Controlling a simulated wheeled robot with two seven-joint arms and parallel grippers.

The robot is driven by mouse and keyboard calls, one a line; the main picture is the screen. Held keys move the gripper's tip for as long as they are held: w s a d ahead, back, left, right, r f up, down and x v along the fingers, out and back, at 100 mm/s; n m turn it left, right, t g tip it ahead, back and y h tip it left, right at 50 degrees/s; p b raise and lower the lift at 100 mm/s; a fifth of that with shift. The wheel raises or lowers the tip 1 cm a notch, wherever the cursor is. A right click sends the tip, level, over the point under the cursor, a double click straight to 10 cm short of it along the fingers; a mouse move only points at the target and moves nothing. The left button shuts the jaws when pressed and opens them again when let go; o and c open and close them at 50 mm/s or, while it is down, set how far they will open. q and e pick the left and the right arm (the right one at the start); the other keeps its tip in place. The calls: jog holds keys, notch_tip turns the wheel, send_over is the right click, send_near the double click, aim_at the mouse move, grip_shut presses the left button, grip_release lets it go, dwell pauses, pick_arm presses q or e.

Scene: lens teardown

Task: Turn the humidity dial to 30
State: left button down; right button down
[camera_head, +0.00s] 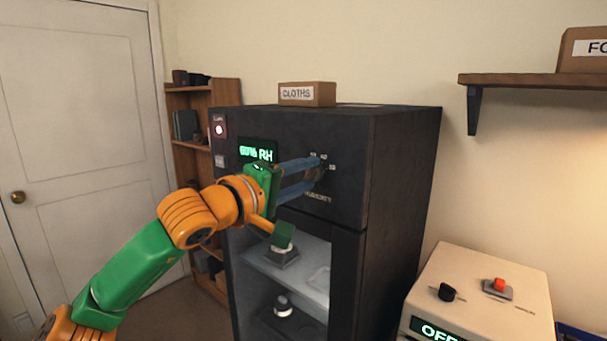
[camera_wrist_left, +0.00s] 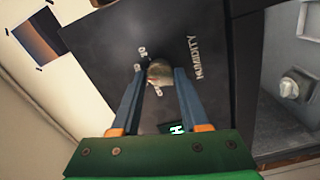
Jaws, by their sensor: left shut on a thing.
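The humidity dial (camera_wrist_left: 160,73) is a rounded knob on the dark front panel of a cabinet (camera_head: 404,150), with numbers around it and a HUMIDITY label. My left gripper (camera_head: 318,172) reaches the panel from the left. In the left wrist view its two blue fingers (camera_wrist_left: 160,85) are shut on the dial, one on each side. In the head view the fingers hide most of the dial. A green display (camera_head: 257,151) on the panel reads what looks like 60% RH. The dial's pointer cannot be made out. My right gripper is not in view.
A CLOTHS box (camera_head: 307,94) stands on the cabinet. Below the panel, the glass-fronted compartment holds lens parts (camera_head: 283,306). A beige device (camera_head: 478,290) with a black knob and red button stands at the right. A wall shelf (camera_head: 530,80) is above it.

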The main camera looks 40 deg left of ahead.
pick_arm(q)
jog(key=m, duration=0.4)
jog(key=shift+r+p, duration=0.2)
jog(key=shift+p, duration=0.15)
jog(key=shift+m, duration=1.8)
jog(key=c, duration=0.7)
grip_release()
jog(key=shift+o, duration=1.3)
jog(key=shift+w+f, duration=0.1)
